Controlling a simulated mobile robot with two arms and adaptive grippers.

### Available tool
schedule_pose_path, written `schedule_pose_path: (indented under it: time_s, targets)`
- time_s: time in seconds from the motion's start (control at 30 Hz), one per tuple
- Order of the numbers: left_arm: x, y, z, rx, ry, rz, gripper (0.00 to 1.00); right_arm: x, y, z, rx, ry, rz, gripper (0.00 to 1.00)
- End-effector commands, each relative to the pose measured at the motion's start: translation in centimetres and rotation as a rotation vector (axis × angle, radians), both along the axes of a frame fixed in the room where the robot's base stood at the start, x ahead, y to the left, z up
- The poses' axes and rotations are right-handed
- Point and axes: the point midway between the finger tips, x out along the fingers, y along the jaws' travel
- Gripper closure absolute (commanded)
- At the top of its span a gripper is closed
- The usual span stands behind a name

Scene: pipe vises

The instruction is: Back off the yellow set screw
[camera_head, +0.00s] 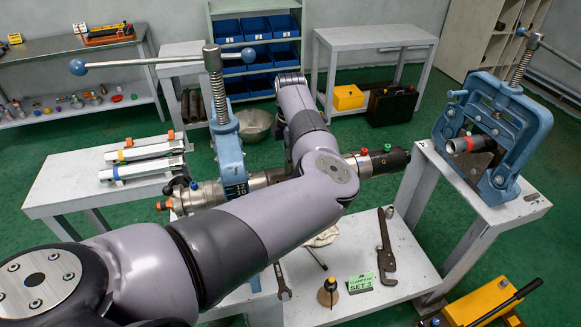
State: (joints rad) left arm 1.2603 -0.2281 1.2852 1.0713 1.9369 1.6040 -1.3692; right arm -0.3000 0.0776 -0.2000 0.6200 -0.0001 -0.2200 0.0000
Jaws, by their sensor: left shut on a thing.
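A metal pipe assembly (206,194) lies across the blue pipe vise (228,150) in the middle. Its left end has brass and orange parts. Its black right end (391,160) carries a red and a green screw knob. My left arm crosses in front of the assembly. My left gripper (290,158) is mostly hidden behind the arm's elbow, at the assembly's middle. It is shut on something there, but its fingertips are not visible. I cannot make out the yellow set screw, and the middle of the assembly is covered. My right gripper is not in view.
A second blue vise (507,103) with a red-ringed pipe stands on the right bench. A wrench (386,252), a spanner (282,282) and a green sign (360,283) lie on the low shelf. A yellow toolbox (485,302) is front right.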

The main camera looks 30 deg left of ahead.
Motion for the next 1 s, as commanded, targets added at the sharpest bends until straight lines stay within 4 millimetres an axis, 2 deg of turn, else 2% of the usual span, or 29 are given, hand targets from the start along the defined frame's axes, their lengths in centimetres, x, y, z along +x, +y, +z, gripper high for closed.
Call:
schedule_pose_path:
  time_s: [0.03,0.3,1.0]
  targets:
    - [0.0,-0.1,-0.6,-0.004,0.0,0.043,1.0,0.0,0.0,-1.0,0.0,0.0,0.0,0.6]
    - [0.0,-0.1,-0.6,-0.005,0.0,0.299,1.0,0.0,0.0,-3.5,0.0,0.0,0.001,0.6]
    - [0.0,-0.2,-0.6,-0.005,0.004,0.962,1.0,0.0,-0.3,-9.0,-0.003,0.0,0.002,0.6]
